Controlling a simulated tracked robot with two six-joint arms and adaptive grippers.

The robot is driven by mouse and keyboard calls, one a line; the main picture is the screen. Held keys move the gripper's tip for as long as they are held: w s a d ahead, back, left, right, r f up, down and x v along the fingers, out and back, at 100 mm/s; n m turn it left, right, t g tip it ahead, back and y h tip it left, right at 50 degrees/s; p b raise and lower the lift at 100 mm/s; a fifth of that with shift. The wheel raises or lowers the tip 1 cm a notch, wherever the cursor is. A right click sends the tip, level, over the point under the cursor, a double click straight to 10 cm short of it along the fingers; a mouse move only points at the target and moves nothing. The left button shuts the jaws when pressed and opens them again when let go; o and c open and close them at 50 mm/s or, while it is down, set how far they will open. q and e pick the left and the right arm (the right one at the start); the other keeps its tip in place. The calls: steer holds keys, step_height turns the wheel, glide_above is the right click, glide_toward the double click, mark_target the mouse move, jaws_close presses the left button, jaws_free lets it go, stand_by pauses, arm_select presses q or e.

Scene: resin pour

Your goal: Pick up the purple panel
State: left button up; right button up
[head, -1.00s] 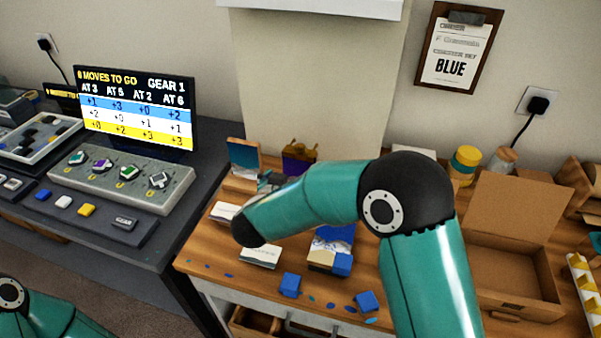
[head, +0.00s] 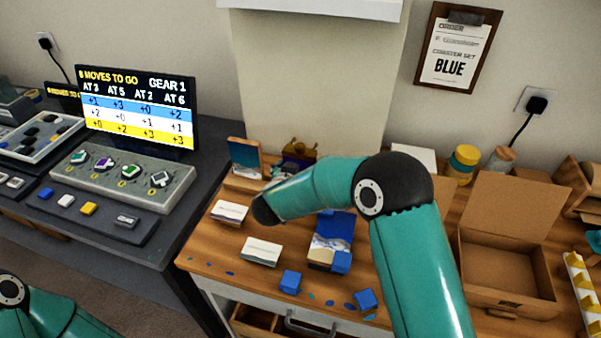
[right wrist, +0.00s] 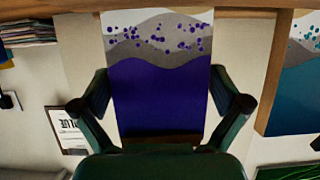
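The purple panel (right wrist: 160,95) fills the middle of the right wrist view, with a grey and white band of purple dots along one end. In the head view its purple surface (head: 300,153) shows only in part behind my right arm, at the back of the wooden table. My right gripper (right wrist: 162,92) has its fingers spread, one beside each side edge of the panel; small gaps seem to remain, and contact is not clear. My left gripper is out of the frames; only part of the left arm shows.
A teal panel (right wrist: 292,90) stands close beside the purple one. On the table are white-topped blocks (head: 262,251), blue cubes (head: 290,282), a blue-patterned panel (head: 333,232) and an open cardboard box (head: 507,268). A control desk with a screen (head: 137,108) stands at left.

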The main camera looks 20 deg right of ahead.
steer(key=c, duration=0.7)
steer(key=shift+r, duration=0.1)
